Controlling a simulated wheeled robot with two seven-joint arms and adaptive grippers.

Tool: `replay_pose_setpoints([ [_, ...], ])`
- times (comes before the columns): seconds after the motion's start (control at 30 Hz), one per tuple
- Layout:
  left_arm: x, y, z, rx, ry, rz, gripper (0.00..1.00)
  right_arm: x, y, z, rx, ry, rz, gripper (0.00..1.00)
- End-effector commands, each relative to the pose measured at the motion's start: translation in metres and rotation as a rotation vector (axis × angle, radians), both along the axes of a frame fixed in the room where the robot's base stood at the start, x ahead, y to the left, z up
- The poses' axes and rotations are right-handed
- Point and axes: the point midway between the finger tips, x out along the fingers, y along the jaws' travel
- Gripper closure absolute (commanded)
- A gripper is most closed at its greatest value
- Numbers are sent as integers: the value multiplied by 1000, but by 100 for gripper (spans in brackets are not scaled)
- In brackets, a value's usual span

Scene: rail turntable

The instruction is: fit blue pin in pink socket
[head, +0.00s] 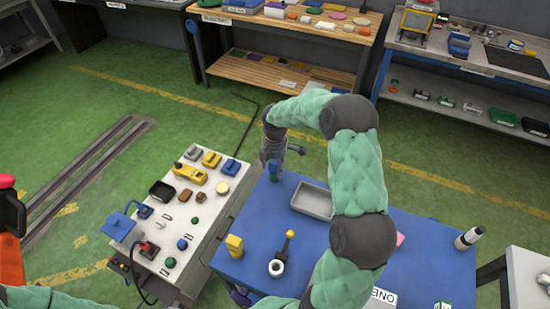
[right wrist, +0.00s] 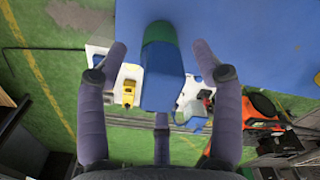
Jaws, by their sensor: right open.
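The blue pin (head: 273,169), with a green part at one end, stands near the far left corner of the blue table (head: 260,215). In the right wrist view the blue pin (right wrist: 162,85) lies between the spread fingers, with gaps on both sides. My right gripper (head: 274,158) is open around it, apart from it as far as I can tell. My left gripper is out of view.
A grey tray (head: 312,203), a yellow block (head: 234,245), a white ring (head: 276,268) and a yellow-knobbed stick (head: 289,236) are on the blue table. A white-and-black bottle (head: 467,239) stands at its right. A white console (head: 185,225) with several coloured parts adjoins its left.

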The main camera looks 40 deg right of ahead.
Motion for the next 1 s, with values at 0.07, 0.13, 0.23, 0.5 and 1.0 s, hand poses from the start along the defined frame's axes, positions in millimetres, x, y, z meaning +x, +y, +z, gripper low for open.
replay_pose_setpoints([
  [0.07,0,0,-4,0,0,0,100,-1,0,-13,1,2,0,33],
  [0.13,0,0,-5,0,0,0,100,0,0,-22,0,1,0,33],
  [0.23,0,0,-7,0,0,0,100,0,0,-30,0,1,0,33],
  [0.5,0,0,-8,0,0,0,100,0,0,-37,0,-1,-1,33],
  [1.0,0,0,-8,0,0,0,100,0,0,-37,0,-1,0,70],
])
